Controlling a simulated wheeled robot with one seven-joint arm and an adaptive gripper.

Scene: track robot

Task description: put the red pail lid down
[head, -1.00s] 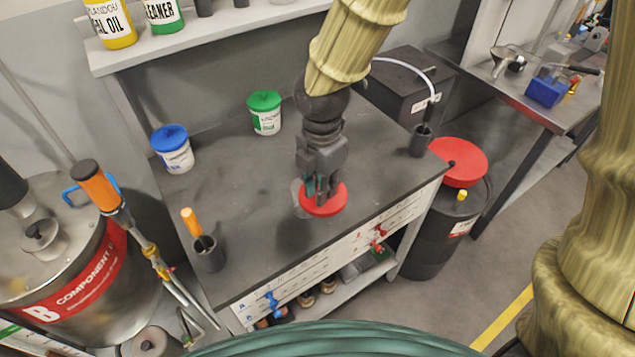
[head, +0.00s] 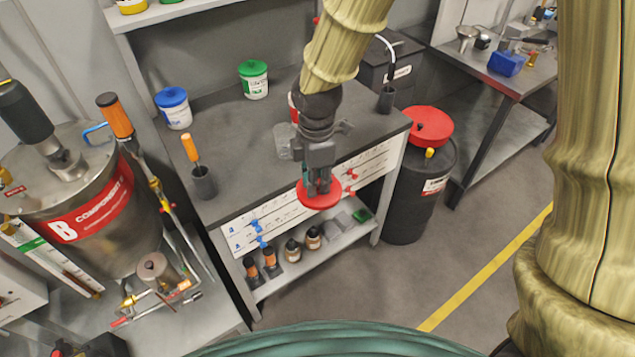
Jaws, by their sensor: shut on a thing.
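My gripper (head: 319,187) is shut on the red pail lid (head: 311,200), a flat red disc, and points down. In the picture the lid overlaps the bench's front edge and white front panel; how far in front or above it is I cannot tell. A pale grey, see-through cup-like thing (head: 284,143) stands on the bench behind and left of the gripper. Something red and white (head: 293,106), perhaps a pail, shows partly behind my arm. A blue-lidded pail (head: 174,108) and a green-lidded pail (head: 254,80) stand at the back of the bench.
The dark bench top (head: 235,150) has clear room at left and centre. A cup with an orange-handled tool (head: 203,183) stands at its left edge, another holder (head: 386,99) at its right. A black drum with a red top (head: 428,124) stands right of the bench.

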